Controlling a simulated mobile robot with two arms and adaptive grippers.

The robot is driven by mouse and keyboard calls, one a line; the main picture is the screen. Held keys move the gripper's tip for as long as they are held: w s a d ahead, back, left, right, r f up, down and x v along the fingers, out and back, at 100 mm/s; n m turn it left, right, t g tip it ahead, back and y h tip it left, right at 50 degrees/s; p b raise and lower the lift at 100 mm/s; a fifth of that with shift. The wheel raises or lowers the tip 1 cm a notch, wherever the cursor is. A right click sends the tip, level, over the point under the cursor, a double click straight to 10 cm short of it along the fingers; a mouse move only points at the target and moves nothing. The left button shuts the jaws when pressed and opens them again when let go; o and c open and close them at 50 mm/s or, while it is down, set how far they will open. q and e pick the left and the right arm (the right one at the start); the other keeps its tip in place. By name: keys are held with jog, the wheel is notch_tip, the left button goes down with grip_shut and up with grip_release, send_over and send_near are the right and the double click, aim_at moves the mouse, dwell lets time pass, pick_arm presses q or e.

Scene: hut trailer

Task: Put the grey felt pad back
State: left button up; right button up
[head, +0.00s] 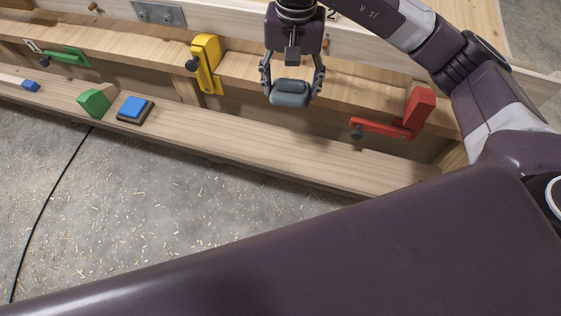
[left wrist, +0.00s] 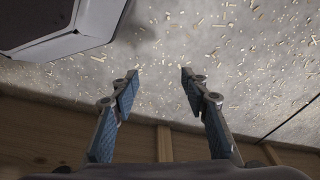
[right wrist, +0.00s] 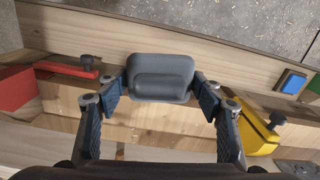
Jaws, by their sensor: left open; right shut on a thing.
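The grey felt pad (head: 290,92) is a rounded dark grey block with a raised part on one face. My right gripper (head: 291,88) is shut on it and holds it above the wooden bench, between the yellow and red clamps. In the right wrist view the pad (right wrist: 161,77) sits between the two fingertips (right wrist: 160,84). I cannot tell whether the pad touches the wood behind it. My left gripper (left wrist: 158,76) is open and empty in the left wrist view, over the floor; it is not in the head view.
A yellow clamp (head: 207,62), a red clamp (head: 417,112) and a green clamp (head: 68,56) are along the wooden ledge. A green block (head: 94,102), a blue block on a dark base (head: 135,108) and a small blue block (head: 31,86) lie on the lower plank (head: 250,153).

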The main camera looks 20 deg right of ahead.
notch_tip(320, 180, down, 8)
jog(key=w+a+m+b, duration=0.1)
jog(key=w+b, duration=0.2)
jog(key=b, duration=0.6)
send_over(281, 152)
jog(key=shift+m, duration=0.4)
notch_tip(281, 152, down, 16)
jog(key=shift+r, duration=0.1)
notch_tip(281, 152, down, 4)
jog(key=shift+s+f+b, duration=0.1)
jog(key=shift+b, duration=0.3)
pick_arm(q)
notch_tip(281, 152, up, 13)
jog(key=w+t, duration=0.1)
jog(key=w, duration=0.1)
jog(key=shift+w, duration=0.2)
pick_arm(e)
jog(key=shift+f, duration=0.2)
jog(key=shift+f, duration=0.15)
jog(key=o, duration=1)
pick_arm(q)
jog(key=shift+r, duration=0.1)
pick_arm(e)
jog(key=shift+o, duration=1.1)
